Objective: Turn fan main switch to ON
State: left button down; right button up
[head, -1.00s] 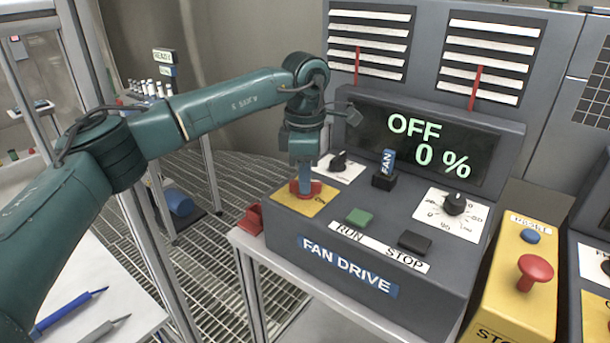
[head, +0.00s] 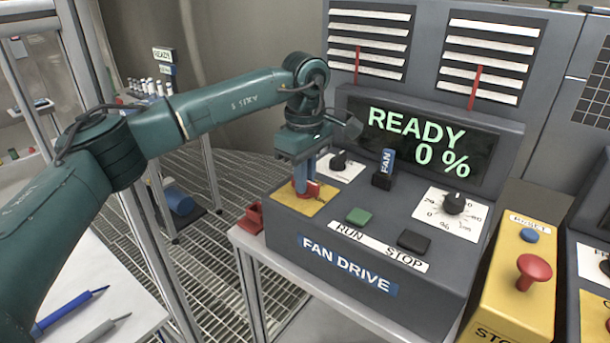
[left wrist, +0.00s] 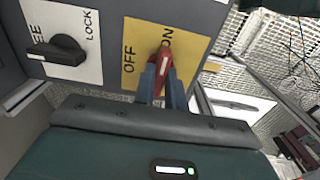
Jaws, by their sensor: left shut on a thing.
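The fan main switch is a red rotary handle (left wrist: 164,64) on a yellow plate (left wrist: 137,36) marked OFF and ON. In the left wrist view its white mark points up toward the ON label. The display (head: 425,140) reads READY and 0 %. My right gripper is not in view.
A black selector knob (head: 339,163) and the FAN lever (head: 386,168) stand close right of my gripper. A green RUN button (head: 359,216), black STOP button (head: 414,241) and percent dial (head: 454,203) are on the same panel. A yellow box with a red button (head: 535,271) stands at right.

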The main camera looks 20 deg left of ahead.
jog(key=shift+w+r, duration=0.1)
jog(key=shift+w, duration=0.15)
pick_arm(q)
jog(key=c, duration=1.4)
grip_release()
jog(key=shift+c, duration=0.2)
notch_tip(320, 180, up, 13)
jog(key=b, duration=0.1)
jog(key=shift+r, duration=0.15)
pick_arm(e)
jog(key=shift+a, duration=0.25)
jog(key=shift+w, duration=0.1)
